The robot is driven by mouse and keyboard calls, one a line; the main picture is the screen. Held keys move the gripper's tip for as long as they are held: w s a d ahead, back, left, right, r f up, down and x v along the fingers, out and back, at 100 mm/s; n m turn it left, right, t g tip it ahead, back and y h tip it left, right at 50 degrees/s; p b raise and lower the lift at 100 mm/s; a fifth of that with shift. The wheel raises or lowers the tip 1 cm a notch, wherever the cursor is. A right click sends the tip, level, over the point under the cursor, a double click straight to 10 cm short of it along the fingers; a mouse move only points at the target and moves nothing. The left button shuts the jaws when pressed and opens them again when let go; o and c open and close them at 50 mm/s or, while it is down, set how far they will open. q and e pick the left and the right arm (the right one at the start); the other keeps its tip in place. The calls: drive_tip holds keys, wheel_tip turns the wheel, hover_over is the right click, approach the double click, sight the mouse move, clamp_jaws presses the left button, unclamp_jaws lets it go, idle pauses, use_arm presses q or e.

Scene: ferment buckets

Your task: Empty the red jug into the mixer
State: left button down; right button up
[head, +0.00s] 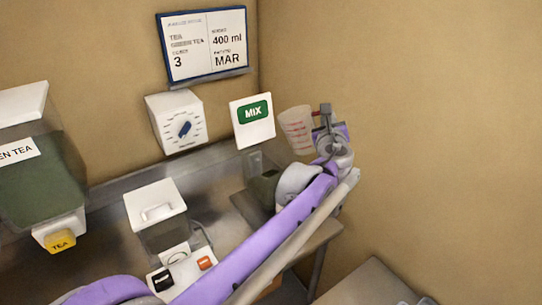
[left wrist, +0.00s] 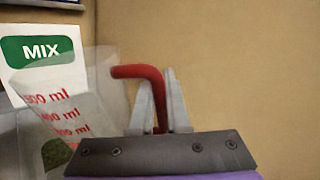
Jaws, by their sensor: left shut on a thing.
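The red jug (head: 297,130) is a clear jug with red marks and a red handle, held up in front of the back wall, right of the MIX sign. My left gripper (head: 326,115) is shut on its red handle (left wrist: 153,85). My right gripper is out of view.
The MIX sign (head: 254,121), a dial box (head: 175,121) and a text display (head: 205,45) are at the wall. A TEA dispenser (head: 40,185) stands left. A white-lidded container (head: 155,205) stands on the steel counter (head: 110,200). Another grey surface (head: 370,285) is at lower right.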

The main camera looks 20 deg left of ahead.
use_arm(q)
drive_tip(key=s+d+r+m, duration=0.1)
drive_tip(key=s+r+m, duration=0.3)
drive_tip(key=shift+s+d+r+t, duration=0.2)
drive_tip(key=shift+d+t, duration=0.1)
drive_tip(key=shift+d, duration=0.1)
idle(0.4)
